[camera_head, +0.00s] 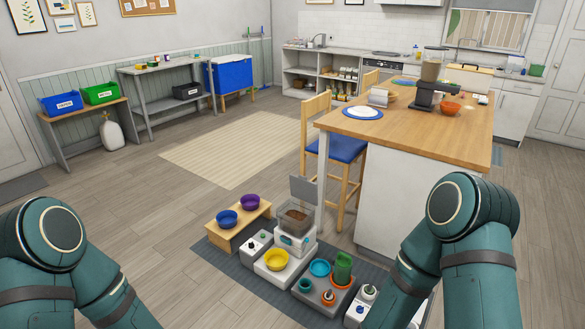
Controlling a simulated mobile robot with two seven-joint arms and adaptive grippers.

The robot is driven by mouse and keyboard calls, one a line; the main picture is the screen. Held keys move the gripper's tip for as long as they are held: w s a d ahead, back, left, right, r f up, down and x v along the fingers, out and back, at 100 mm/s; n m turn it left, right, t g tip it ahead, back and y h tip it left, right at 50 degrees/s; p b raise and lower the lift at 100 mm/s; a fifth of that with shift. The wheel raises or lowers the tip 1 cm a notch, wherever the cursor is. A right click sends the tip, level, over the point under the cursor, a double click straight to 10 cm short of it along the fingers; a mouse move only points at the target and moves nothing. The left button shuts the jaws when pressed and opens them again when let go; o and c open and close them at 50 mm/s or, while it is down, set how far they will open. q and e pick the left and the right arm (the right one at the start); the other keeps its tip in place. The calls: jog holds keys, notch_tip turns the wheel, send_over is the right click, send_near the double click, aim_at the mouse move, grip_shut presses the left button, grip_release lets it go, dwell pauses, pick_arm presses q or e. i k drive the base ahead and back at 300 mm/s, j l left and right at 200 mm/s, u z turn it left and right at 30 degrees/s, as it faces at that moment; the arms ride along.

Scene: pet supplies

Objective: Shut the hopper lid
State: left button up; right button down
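A pet feeder (297,243) with a white base stands on the dark mat on the floor, near the lower middle of the head view. Its see-through grey hopper (296,216) holds brown kibble. The grey hopper lid (303,189) stands raised, roughly upright at the hopper's back edge, so the hopper is open on top. My two arms show at the lower left and lower right, apart from the feeder. Both grippers are out of the picture.
A wooden stand with a blue bowl (227,219) and a purple bowl (250,202) is left of the feeder. A yellow bowl (276,260) is in front. A green container (342,268) is at right. The island (400,200) and a chair (338,150) stand behind.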

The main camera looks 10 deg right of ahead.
aim_at(302, 189)
jog(key=i+j, duration=0.15)
jog(key=i, duration=0.3)
jog(key=i+j+u, duration=0.1)
jog(key=i, duration=0.3)
jog(key=i+j, duration=0.25)
jog(key=i, duration=0.2)
jog(key=i+u, duration=0.1)
jog(key=i, duration=0.45)
jog(key=i+l, duration=0.15)
jog(key=i, duration=0.4)
jog(key=i+u, duration=0.15)
jog(key=i, duration=0.4)
